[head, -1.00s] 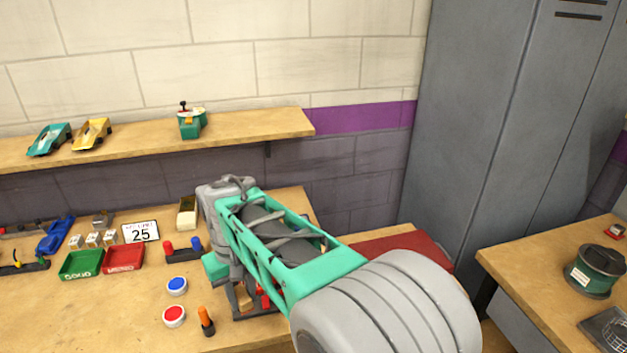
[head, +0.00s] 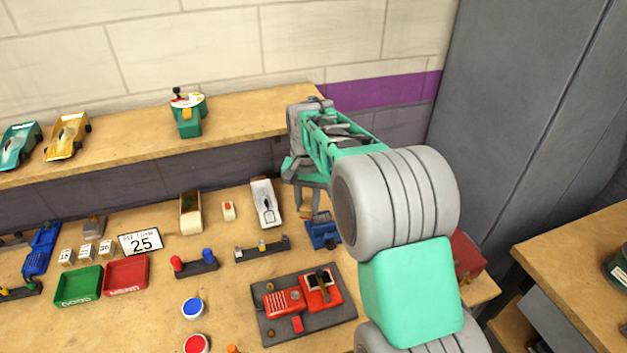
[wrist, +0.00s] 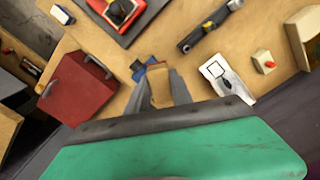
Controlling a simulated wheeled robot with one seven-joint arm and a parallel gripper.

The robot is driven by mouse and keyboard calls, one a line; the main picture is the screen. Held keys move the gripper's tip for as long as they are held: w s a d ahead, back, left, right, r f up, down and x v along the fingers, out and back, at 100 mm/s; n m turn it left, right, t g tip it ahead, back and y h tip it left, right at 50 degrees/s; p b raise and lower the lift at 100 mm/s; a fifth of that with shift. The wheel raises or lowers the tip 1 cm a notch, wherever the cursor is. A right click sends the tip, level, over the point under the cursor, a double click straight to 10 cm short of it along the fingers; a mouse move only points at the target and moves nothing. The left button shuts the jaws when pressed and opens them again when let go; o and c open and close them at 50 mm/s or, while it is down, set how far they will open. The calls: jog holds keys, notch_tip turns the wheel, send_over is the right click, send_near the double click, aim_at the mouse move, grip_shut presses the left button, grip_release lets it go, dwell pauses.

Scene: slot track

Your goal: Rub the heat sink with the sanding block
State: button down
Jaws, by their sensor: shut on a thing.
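My gripper (head: 306,190) is near the back right of the bench. In the wrist view my gripper (wrist: 156,72) is shut on a tan block, apparently the sanding block (wrist: 159,90). The block also shows below the gripper in the head view (head: 306,207). A red ribbed part (head: 283,302) and a red part with a dark piece on top (head: 320,286) lie on a grey mat (head: 345,309), nearer the front. I cannot tell for sure which piece there is the heat sink. The held block is apart from them.
A blue tool (head: 322,235) lies close to the gripper. A white car shell (head: 265,203) and a dark bar (head: 261,250) lie to its left. A red box (wrist: 77,91) stands at the bench's right end. The shelf (head: 145,145) runs behind.

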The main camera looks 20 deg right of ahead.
jog(key=w+d+f+m+p, duration=0.1)
jog(key=w+d+m, duration=0.2)
jog(key=w, duration=0.2)
jog(key=shift+m, duration=0.3)
jog(key=shift+f+b, duration=2)
jog(key=shift+f, duration=1.6)
jog(key=shift+d+f, duration=0.2)
jog(key=shift+f, duration=0.6)
jog(key=shift+d, duration=2.7)
jog(key=shift+d+b, duration=0.15)
jog(key=shift+b, duration=0.15)
jog(key=a, duration=0.5)
jog(key=shift+a, duration=0.35)
jog(key=shift+a+r, duration=0.25)
notch_tip(320, 180, up, 8)
jog(key=p, duration=0.4)
jog(key=shift+p, duration=0.35)
jog(key=shift+d+f, duration=0.1)
